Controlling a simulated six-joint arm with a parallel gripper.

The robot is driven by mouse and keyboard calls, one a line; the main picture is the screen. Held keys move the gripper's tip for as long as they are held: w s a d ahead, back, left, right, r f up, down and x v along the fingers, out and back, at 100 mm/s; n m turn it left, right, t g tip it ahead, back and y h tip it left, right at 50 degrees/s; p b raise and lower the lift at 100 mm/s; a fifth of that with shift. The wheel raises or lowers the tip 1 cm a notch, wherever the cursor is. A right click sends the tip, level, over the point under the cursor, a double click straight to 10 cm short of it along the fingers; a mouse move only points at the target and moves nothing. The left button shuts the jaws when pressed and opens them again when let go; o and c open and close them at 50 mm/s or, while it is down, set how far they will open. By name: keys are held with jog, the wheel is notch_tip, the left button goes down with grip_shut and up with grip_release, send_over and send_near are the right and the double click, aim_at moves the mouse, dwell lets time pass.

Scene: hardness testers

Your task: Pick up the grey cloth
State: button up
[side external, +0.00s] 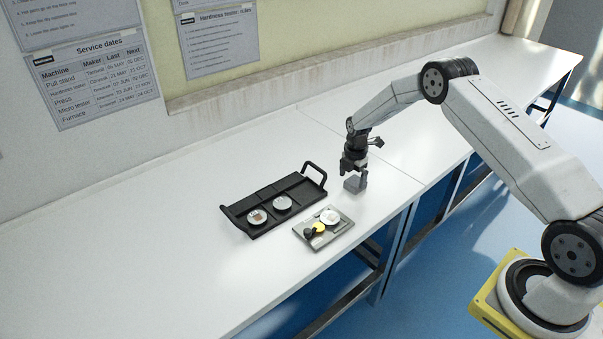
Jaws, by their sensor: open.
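A small blue-grey item (355,184), which looks like the grey cloth, is on the white bench just right of the black tray. It is too small to make out folds. My gripper (353,171) points down directly over it, with the fingertips at or just above its top. The gripper is open. The fingers partly hide the upper part of the cloth, and I cannot tell whether they touch it.
A black handled tray (265,194) holds two round pale samples (257,216) (282,202). In front lies a grey plate (325,241) with a white disc (330,216), a yellow disc (319,227) and a dark piece (309,232). The bench's front edge is near; the left bench is clear.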

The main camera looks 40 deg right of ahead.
aim_at(352, 184)
jog(key=shift+f, duration=1.6)
jog(key=c, duration=1)
jog(key=shift+r, duration=0.15)
